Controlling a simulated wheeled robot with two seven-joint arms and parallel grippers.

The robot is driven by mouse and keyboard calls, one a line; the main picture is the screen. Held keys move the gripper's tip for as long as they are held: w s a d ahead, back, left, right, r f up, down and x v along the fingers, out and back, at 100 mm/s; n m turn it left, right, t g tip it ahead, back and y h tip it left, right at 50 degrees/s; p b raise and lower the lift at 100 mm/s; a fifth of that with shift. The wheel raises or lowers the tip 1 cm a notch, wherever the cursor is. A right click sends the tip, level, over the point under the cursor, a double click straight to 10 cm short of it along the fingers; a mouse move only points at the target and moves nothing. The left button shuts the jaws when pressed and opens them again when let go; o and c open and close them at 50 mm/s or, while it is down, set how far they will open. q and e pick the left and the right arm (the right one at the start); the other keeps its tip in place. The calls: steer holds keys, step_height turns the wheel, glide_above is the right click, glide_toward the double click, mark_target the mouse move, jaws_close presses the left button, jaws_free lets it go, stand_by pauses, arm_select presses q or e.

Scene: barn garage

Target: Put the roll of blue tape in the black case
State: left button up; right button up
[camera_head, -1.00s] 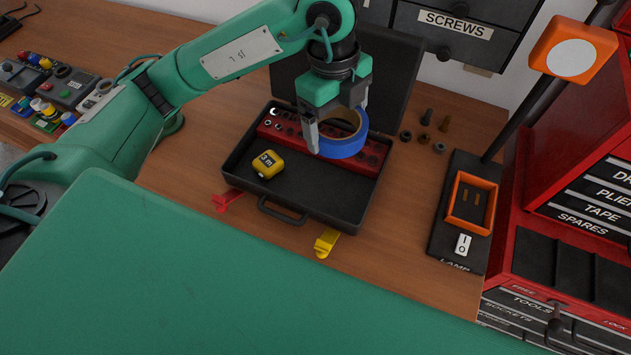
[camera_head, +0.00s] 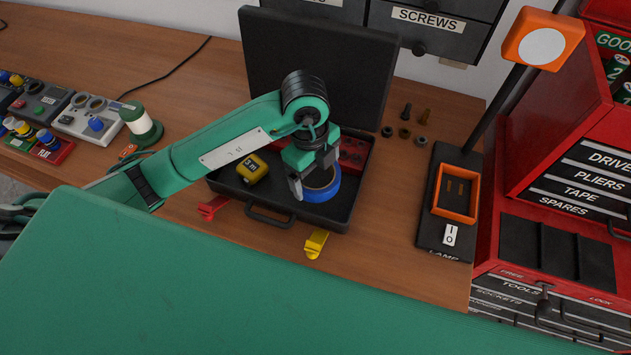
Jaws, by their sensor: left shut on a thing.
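The roll of blue tape (camera_head: 322,193) is at my left gripper (camera_head: 311,186), which is shut on it. The roll is inside the outline of the open black case (camera_head: 258,208), over its right part; whether it touches the case floor I cannot tell. The case lid stands up at the back. A yellow tape measure (camera_head: 252,168) lies in the left part of the case. A red insert (camera_head: 354,152) runs along the back of the case, partly hidden by my left arm. My right gripper is not in view.
Bolts and nuts (camera_head: 405,132) lie right of the case, then a lamp (camera_head: 452,200) with an orange tray. Switch boxes and a green-white spool (camera_head: 141,124) stand left.

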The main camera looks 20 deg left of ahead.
mark_target(316, 185)
arm_select(q)
steer(key=shift+f+p, duration=0.35)
steer(key=shift+f, duration=2.05)
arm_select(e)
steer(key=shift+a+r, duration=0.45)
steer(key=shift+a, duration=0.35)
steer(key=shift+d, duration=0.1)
arm_select(q)
steer(key=shift+f, duration=0.1)
steer(key=o, duration=0.8)
steer(key=shift+o, duration=0.2)
steer(key=shift+r, duration=0.5)
step_height(316, 185, up, 11)
steer(key=a+b, duration=0.1)
steer(key=shift+w+a+b, duration=0.15)
steer(key=shift+w+b, duration=0.15)
steer(key=shift+b, duration=0.05)
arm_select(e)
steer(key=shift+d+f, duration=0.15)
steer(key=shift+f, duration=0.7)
arm_select(q)
steer(key=shift+r, duration=0.1)
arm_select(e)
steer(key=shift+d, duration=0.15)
